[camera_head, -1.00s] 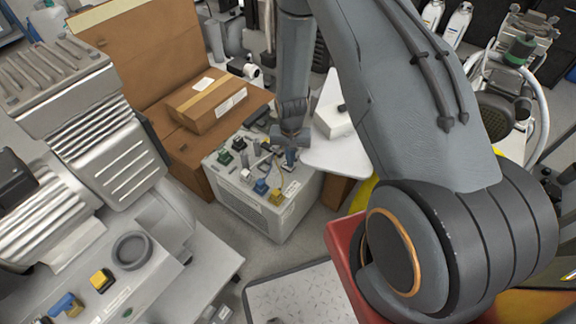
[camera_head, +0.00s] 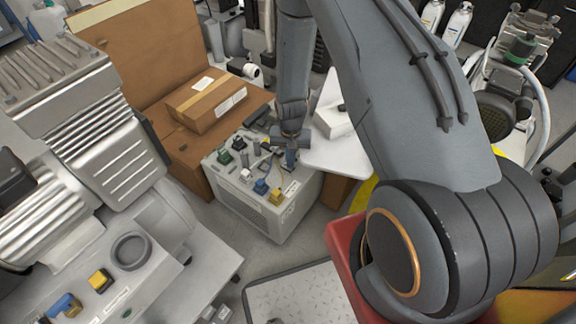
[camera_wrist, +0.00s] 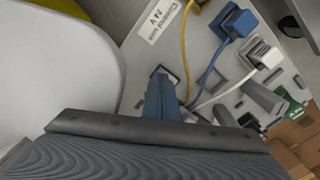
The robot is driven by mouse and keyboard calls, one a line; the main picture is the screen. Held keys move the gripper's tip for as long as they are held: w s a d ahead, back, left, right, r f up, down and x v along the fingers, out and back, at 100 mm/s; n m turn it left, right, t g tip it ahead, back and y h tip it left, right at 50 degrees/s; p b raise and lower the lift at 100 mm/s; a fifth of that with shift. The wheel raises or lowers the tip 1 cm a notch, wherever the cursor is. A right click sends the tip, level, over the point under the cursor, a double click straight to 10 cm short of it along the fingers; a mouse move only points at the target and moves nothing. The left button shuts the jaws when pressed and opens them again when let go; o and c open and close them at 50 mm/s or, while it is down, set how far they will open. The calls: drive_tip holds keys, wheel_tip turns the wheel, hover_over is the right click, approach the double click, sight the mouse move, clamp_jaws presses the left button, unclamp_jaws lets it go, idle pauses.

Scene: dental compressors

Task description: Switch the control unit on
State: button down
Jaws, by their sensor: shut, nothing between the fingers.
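The control unit (camera_head: 290,213) is a pale grey box on the floor in the middle of the head view. Its top carries coloured plugs, cables and small fittings. In the wrist view its panel (camera_wrist: 145,65) fills the middle, with a label (camera_wrist: 158,20) reading 24 V. My gripper (camera_head: 291,160) is over the box's back right part, pointing down. In the wrist view my gripper (camera_wrist: 161,88) shows its blue-grey fingers shut and empty, their tips at or just over a small dark rectangular fitting on the panel. The fingers partly hide this fitting; I cannot tell its position or whether they touch it.
A blue plug (camera_wrist: 240,22) and a white plug (camera_wrist: 262,55) with cables are close to the fingers. A white surface (camera_head: 345,153) is close on the right. A cardboard box (camera_head: 207,105) lies behind. A large compressor (camera_head: 95,130) stands at left.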

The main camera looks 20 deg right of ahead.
drive_tip(key=shift+f, duration=0.4)
drive_tip(key=shift+r, duration=0.1)
wheel_tip(320, 180, up, 7)
drive_tip(key=p, duration=0.4)
idle(0.6)
idle(0.3)
drive_tip(key=s+r+n+p, duration=0.1)
drive_tip(key=s+r+p, duration=0.25)
drive_tip(key=r, duration=0.95)
drive_tip(key=s+r+n+p, duration=0.1)
drive_tip(key=s+r+p, duration=0.25)
drive_tip(key=r, duration=1.05)
drive_tip(key=s+a+r+n+p, duration=0.1)
drive_tip(key=s+r+p, duration=0.3)
drive_tip(key=s+r, duration=1.2)
drive_tip(key=shift+s+a+r+n, duration=0.2)
drive_tip(key=shift+r+n, duration=0.25)
drive_tip(key=shift+n, duration=0.45)
